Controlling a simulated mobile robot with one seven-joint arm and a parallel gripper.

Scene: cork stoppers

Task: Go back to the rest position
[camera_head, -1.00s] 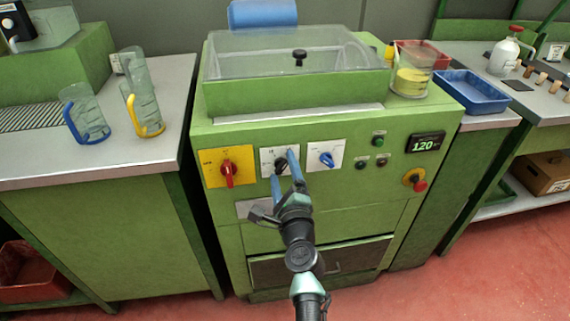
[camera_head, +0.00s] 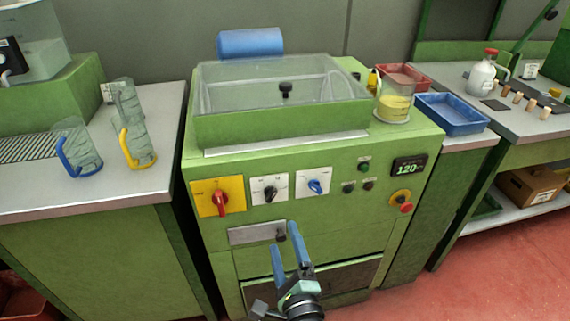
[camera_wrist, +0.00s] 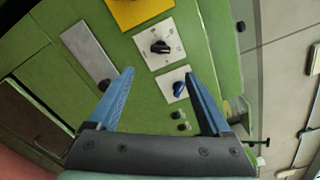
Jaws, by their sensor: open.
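My gripper (camera_head: 286,250) is open and empty, with two blue fingers, low in front of the green machine (camera_head: 225,260). In the wrist view my gripper (camera_wrist: 160,88) faces the control panel, apart from it, with nothing between the fingers. The black knob (camera_head: 270,190) on its white plate is above the gripper in the head view; it also shows in the wrist view (camera_wrist: 160,47). The red knob (camera_head: 221,202) on a yellow plate is at its left. The blue knob (camera_head: 316,187) is at its right and shows near the right finger in the wrist view (camera_wrist: 179,89).
A grey plate with a dark knob (camera_head: 281,236) is close to the fingertips in the head view. A red button (camera_head: 406,208) sticks out at the right. Glass jugs (camera_head: 80,148) stand on the left counter. A blue tray (camera_head: 452,114) lies at the right.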

